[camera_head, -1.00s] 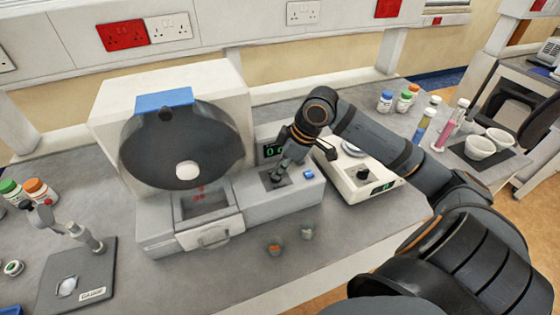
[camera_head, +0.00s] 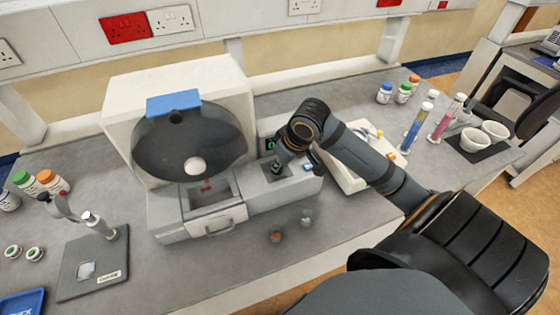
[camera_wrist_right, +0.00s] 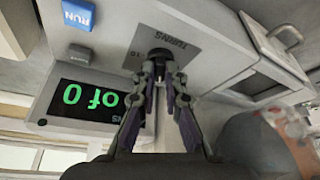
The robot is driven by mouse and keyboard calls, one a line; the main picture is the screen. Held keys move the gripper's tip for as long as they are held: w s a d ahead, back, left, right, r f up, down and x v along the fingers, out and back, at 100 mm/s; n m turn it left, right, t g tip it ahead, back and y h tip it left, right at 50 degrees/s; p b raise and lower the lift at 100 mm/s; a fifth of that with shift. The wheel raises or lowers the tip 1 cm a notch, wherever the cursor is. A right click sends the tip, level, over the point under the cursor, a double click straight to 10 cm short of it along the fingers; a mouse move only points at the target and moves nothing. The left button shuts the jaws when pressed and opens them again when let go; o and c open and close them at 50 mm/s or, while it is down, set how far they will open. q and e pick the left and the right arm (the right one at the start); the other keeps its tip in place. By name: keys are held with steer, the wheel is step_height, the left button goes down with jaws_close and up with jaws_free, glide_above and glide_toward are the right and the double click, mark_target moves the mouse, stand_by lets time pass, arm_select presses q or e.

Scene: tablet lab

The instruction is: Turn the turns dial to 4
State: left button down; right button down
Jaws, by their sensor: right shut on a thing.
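The friability machine (camera_head: 235,207) has a dark round drum behind a low front. Its turns dial is a small black knob (camera_wrist_right: 160,54) on a grey plate marked TURNS, seen in the right wrist view. My right gripper (camera_wrist_right: 162,76) is shut on the knob, with a finger on each side. In the head view the right gripper (camera_head: 277,169) reaches down onto the machine's right part and hides most of the dial. The dial's pointer and setting cannot be read. The green display (camera_wrist_right: 88,103) shows "0 of" upside down, with the rest hidden. My left gripper is not in view.
A blue RUN button (camera_wrist_right: 78,14) is close to the dial; it also shows in the head view (camera_head: 308,167). A white device (camera_head: 345,178) stands right of the machine, partly behind my arm.

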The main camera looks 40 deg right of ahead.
stand_by(0.3)
steer(key=c, duration=1.4)
jaws_free()
steer(key=shift+r, duration=0.1)
step_height(320, 180, up, 10)
steer(key=shift+f, duration=0.1)
